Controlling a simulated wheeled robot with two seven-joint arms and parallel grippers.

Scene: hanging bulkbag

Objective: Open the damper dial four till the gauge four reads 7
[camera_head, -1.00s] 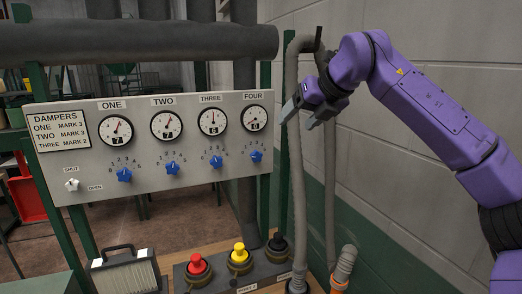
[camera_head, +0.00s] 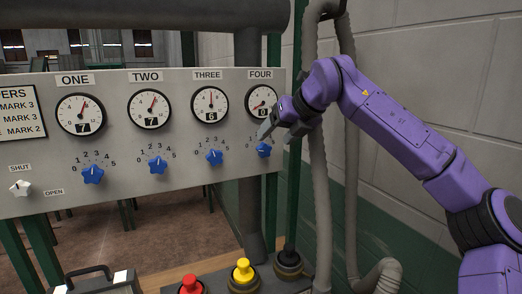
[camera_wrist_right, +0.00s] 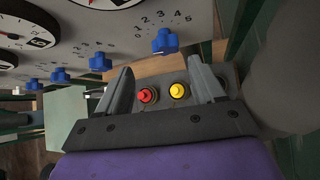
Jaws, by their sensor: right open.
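The blue star-shaped damper dial four (camera_head: 263,150) sits at the panel's right end, below gauge four (camera_head: 261,95). Gauge four's needle points to the lower left; its number window is small and I cannot read it surely. My right gripper (camera_head: 276,137) is open and empty, just in front of the panel between gauge four and the dial. In the right wrist view, dial four (camera_wrist_right: 165,41) lies beyond and between the spread fingers (camera_wrist_right: 162,73), with a 0 to 5 scale around it. The fingers appear apart from it. My left gripper is not in view.
The grey panel (camera_head: 130,195) also carries gauges and blue dials one (camera_head: 92,174), two (camera_head: 158,165) and three (camera_head: 214,157). A white shut/open switch (camera_head: 21,187) is at left. Red, yellow and black buttons (camera_head: 288,262) stand below. A grey hose (camera_head: 318,180) hangs close right of the panel.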

